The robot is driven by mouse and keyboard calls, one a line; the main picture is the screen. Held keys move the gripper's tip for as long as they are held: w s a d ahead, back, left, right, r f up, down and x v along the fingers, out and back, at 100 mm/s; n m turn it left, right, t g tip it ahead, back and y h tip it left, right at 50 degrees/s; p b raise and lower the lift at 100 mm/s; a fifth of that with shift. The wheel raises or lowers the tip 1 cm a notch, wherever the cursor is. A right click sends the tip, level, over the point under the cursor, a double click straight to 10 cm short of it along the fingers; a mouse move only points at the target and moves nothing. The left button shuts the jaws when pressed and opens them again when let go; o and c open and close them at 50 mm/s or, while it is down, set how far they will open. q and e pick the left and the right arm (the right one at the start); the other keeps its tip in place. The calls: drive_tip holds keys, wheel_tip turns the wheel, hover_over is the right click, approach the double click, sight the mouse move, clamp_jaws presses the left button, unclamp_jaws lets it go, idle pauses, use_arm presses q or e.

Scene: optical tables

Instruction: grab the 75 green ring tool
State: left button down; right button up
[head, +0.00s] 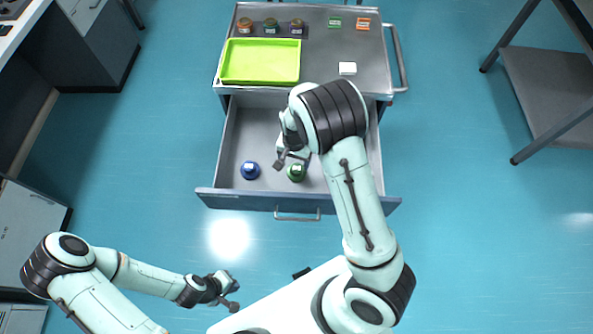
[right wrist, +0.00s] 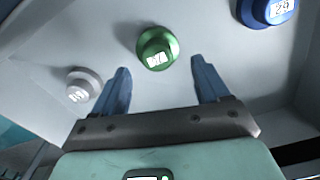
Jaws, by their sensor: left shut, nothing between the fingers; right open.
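The green ring tool (head: 297,173) stands in the open drawer, and it also shows in the right wrist view (right wrist: 157,48), with a white label whose number I cannot read surely. My right gripper (head: 292,158) is open above the drawer, right beside the green tool in the head view. In the right wrist view my right gripper (right wrist: 160,72) has its two fingers apart, with the green tool just beyond the gap between the tips. Nothing is held. My left gripper (head: 230,296) is shut and empty, low over the floor in front of the drawer.
A blue ring tool (head: 250,170) stands to the left in the drawer (head: 228,188). A light grey one (right wrist: 82,85) shows in the right wrist view. The cart top (head: 340,45) carries a green tray (head: 260,62), several small items and a white block (head: 347,69).

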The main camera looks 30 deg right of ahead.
sight(296, 168)
drive_tip(key=shift+s+d+f, duration=0.1)
drive_tip(key=shift+f, duration=1.25)
drive_tip(key=shift+s+d+f, duration=0.1)
drive_tip(key=shift+f, duration=1.25)
drive_tip(key=shift+w, duration=0.1)
drive_tip(key=c, duration=1.2)
